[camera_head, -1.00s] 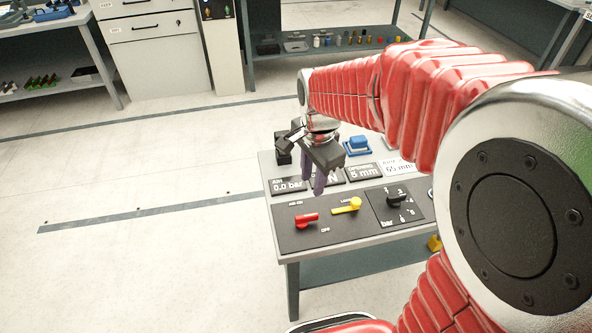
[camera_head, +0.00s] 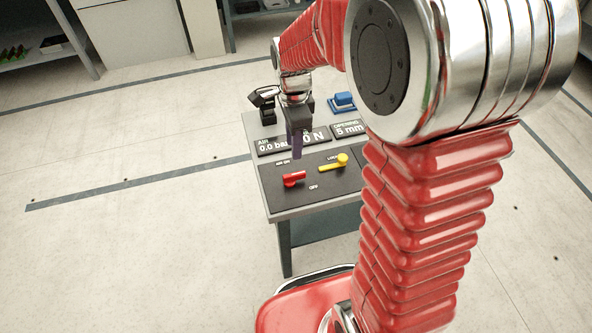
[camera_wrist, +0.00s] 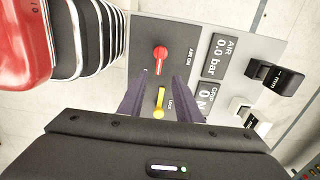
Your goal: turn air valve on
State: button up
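The red air valve handle (camera_head: 294,179) sits on the dark panel (camera_head: 270,188) by the "AIR ON" label. It also shows in the wrist view (camera_wrist: 160,58), just beyond my fingertips. A yellow lock handle (camera_head: 335,163) sits to its right; in the wrist view it (camera_wrist: 159,103) appears between my purple fingers. My gripper (camera_head: 297,155) hangs above the panel with fingers pointing down, just behind the red handle in the head view. In the wrist view my gripper (camera_wrist: 161,75) is open and empty. Its height above the handles is hard to tell.
The air display (camera_head: 274,147) reads 0.0 bar. An "OPENING 5 mm" display (camera_head: 348,130) and a blue object (camera_head: 343,101) stand farther back on the small table. A black device (camera_wrist: 273,77) stands at the table's back. Floor left of the table is clear.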

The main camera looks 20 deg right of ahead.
aim_at(294, 174)
notch_tip(294, 174, down, 13)
jog(key=shift+r, duration=0.15)
dwell(0.4)
jog(key=shift+c, duration=0.7)
grip_shut()
jog(key=shift+d, duration=0.2)
jog(key=shift+a, duration=0.15)
